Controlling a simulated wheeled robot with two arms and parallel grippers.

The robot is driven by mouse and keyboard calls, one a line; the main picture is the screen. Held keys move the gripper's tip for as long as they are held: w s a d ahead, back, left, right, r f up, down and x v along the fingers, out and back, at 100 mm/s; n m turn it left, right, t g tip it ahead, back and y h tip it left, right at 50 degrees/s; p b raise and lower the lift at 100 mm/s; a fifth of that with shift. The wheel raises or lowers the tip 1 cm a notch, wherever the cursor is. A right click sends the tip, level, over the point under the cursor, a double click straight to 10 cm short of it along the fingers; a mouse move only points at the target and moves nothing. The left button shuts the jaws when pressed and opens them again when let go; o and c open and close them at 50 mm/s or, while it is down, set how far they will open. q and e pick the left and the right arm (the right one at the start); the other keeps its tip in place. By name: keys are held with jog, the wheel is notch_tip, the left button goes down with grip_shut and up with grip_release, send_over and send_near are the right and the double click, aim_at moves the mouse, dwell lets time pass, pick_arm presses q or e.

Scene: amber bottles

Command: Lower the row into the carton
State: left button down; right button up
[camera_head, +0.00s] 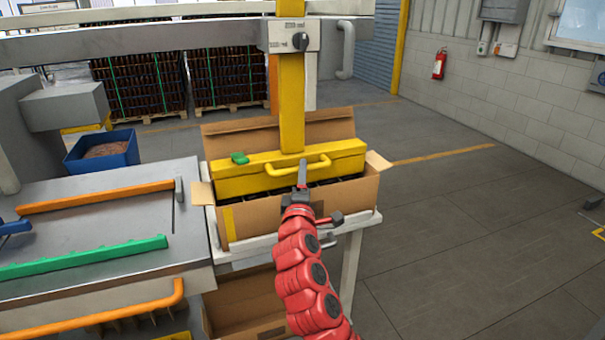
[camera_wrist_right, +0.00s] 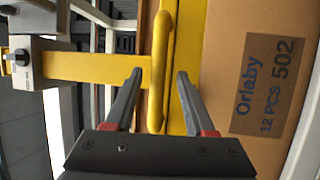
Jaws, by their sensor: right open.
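The yellow lifting head (camera_head: 225,182) hangs from a yellow post (camera_head: 291,105) and sits level at the mouth of the open cardboard carton (camera_head: 350,205). Dark tops of the bottle row (camera_head: 335,181) show in a narrow gap below the head; the rest of the row is hidden. A yellow bar handle (camera_head: 321,164) is on the head's front. My right gripper (camera_head: 302,168) is at this handle. In the right wrist view its open fingers (camera_wrist_right: 159,74) stand on either side of the handle (camera_wrist_right: 158,105), with gaps visible. My left gripper is not clearly seen.
The carton stands on a white stand (camera_head: 352,250), flaps spread outward. A grey bench (camera_head: 100,225) with orange and green rails is at left, a blue bin (camera_head: 102,150) behind it. A green knob (camera_head: 240,158) sits on the head.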

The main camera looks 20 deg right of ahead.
jog(key=v, duration=1.4)
jog(key=shift+s+b, duration=0.35)
jog(key=shift+b, duration=0.1)
jog(key=shift+a+f, duration=0.15)
